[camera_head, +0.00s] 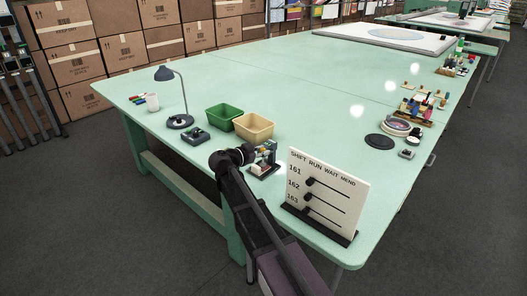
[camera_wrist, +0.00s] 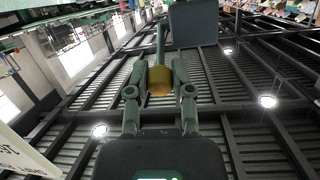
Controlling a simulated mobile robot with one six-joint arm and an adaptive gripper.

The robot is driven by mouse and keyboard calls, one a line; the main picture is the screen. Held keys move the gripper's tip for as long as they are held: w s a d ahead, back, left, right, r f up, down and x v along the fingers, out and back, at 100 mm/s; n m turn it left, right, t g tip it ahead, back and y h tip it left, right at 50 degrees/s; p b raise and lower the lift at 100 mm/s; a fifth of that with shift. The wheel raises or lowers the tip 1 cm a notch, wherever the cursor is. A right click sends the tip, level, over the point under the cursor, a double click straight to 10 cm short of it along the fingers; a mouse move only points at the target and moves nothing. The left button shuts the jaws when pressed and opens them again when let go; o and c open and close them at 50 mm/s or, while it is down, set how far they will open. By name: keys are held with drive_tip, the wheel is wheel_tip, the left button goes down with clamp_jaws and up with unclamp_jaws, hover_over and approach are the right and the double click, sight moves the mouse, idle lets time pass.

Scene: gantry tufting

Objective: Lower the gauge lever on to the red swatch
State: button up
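The gauge (camera_head: 268,150) is a small upright device on a dark base near the table's front edge, partly hidden by my arm. My gripper (camera_head: 252,152) is right beside it in the head view. In the wrist view, a brass-coloured cylinder, apparently the gauge lever's grip (camera_wrist: 160,82), sits between the two fingers of my gripper (camera_wrist: 160,76). The fingers flank it closely on both sides and appear to touch it. A dark rounded block (camera_wrist: 193,24) stands beyond the fingertips. The red swatch cannot be made out clearly; small pale and reddish pieces lie low on the gauge.
A white board with black sliders (camera_head: 328,190) stands just right of the gauge. A green bin (camera_head: 224,117) and a tan bin (camera_head: 254,127) stand behind it. The middle of the green table (camera_head: 310,90) is clear.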

drive_tip(key=o, duration=0.5)
drive_tip(key=shift+r, duration=0.1)
